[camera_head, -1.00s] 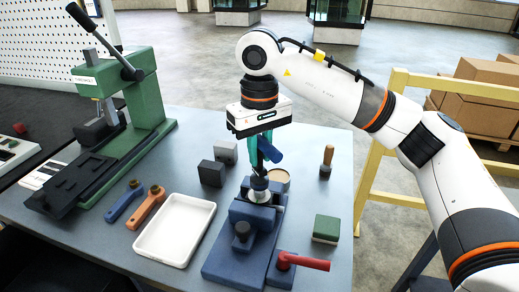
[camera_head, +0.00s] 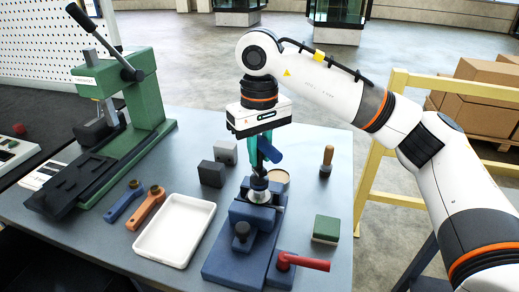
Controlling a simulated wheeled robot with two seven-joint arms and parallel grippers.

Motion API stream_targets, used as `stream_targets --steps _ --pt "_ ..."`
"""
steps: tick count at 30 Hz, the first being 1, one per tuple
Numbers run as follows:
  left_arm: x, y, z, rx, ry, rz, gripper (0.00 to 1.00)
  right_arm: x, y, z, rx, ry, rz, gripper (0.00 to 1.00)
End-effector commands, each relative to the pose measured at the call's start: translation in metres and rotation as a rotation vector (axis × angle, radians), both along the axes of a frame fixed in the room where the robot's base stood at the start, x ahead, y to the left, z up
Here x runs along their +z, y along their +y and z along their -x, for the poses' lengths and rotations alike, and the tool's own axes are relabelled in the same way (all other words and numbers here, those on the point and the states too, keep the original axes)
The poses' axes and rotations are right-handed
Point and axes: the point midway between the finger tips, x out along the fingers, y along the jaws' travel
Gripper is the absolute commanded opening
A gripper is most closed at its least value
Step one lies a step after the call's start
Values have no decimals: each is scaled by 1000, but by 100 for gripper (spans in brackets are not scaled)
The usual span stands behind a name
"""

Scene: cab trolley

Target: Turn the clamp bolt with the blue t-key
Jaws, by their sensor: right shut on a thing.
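The blue t-key (camera_head: 272,154) is upright, its blue cross handle tilted in my right gripper (camera_head: 263,150). My right gripper comes down from above and is shut on the t-key. The key's dark shaft goes down to a silver round part, the clamp bolt (camera_head: 259,186), at the back of the blue clamp fixture (camera_head: 232,263). The lower tip of the key meets the bolt's top; whether it is fully seated I cannot tell. My left gripper is not in view.
A white tray (camera_head: 206,205) lies left of the fixture, with blue (camera_head: 124,203) and orange (camera_head: 146,209) wrenches beyond. A red-handled lever (camera_head: 303,262), a green block (camera_head: 326,228) and a wooden-handled tool (camera_head: 326,162) stand right. A green press (camera_head: 145,106) stands far left.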

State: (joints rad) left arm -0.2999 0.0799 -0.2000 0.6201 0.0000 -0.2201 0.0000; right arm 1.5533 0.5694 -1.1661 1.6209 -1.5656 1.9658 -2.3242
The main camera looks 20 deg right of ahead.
Motion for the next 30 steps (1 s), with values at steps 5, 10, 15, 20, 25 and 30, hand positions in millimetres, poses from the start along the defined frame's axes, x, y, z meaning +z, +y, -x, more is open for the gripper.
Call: stream_targets --steps 5,10,15,20,25,30 --pt "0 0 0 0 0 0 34 0 0 0 0 -1 0 0" --pt "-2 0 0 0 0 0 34 -2 0 0 0 -1 0 0" --pt "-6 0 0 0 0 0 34 -7 0 0 0 -1 0 0" --pt "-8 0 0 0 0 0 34 -11 0 0 0 -1 0 0" --pt "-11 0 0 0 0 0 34 -15 0 0 0 -1 0 0" --pt "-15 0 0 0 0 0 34 -19 0 0 0 -1 0 0"
